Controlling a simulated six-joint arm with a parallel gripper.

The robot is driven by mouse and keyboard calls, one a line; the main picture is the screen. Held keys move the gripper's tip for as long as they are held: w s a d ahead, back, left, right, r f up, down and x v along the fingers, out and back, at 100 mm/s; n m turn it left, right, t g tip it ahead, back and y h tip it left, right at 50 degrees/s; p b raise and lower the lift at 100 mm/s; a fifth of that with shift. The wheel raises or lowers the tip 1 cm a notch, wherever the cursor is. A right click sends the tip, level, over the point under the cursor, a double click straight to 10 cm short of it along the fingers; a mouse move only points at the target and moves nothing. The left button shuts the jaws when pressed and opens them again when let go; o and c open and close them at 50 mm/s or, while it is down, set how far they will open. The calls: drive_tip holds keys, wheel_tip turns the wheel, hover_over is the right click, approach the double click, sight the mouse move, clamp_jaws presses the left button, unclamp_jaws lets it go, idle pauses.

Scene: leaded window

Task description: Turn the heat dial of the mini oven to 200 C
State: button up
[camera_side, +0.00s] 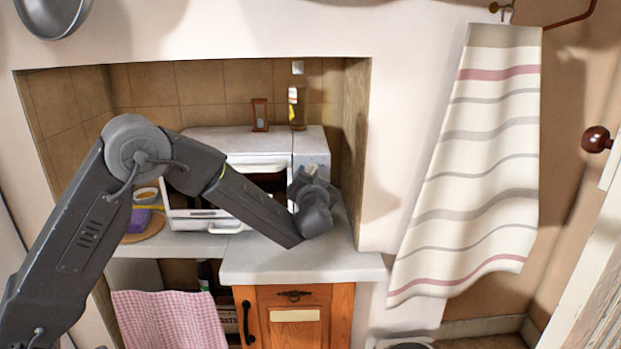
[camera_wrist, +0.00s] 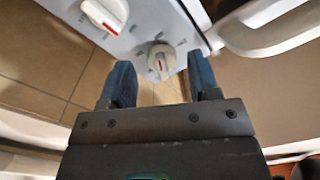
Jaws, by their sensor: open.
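The white mini oven (camera_side: 232,143) stands on the counter in the alcove. In the side view, my arm's end covers much of its right-hand control panel and hides the dials. The wrist view shows the panel (camera_wrist: 140,38) with two white dials, each with a red mark. One dial (camera_wrist: 161,61) lies between the fingertips of my gripper (camera_wrist: 160,80), with a gap visible on both sides. The print around the dials is too small to read, so I cannot tell which is for heat. My gripper is open and empty.
A white oven handle (camera_wrist: 275,35) is close at the right in the wrist view. An hourglass (camera_side: 260,114) and a bottle (camera_side: 297,108) stand on the oven. A striped towel (camera_side: 470,165) hangs to the right. The counter's front right (camera_side: 300,262) is clear.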

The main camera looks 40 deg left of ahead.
drive_tip(key=v, duration=1.2)
drive_tip(key=shift+r, duration=0.1)
drive_tip(key=s+d+r+m+t+h, duration=0.1)
drive_tip(key=s+d+r+m+h, duration=0.4)
drive_tip(key=r+h, duration=0.6)
drive_tip(key=s+a+f+g, duration=0.2)
drive_tip(key=s+f, duration=0.1)
drive_tip(key=s, duration=0.5)
drive_tip(key=s+a+f+n+g+h, duration=0.1)
drive_tip(key=s+a+f+g, duration=0.1)
drive_tip(key=s, duration=0.6)
drive_tip(key=s+a+f+n+g, duration=0.1)
drive_tip(key=s+a+f+g, duration=0.2)
drive_tip(key=s, duration=0.5)
drive_tip(key=shift+s+f+g+h, duration=0.25)
drive_tip(key=shift+f+g+h, duration=0.15)
drive_tip(key=shift+f+g, duration=0.25)
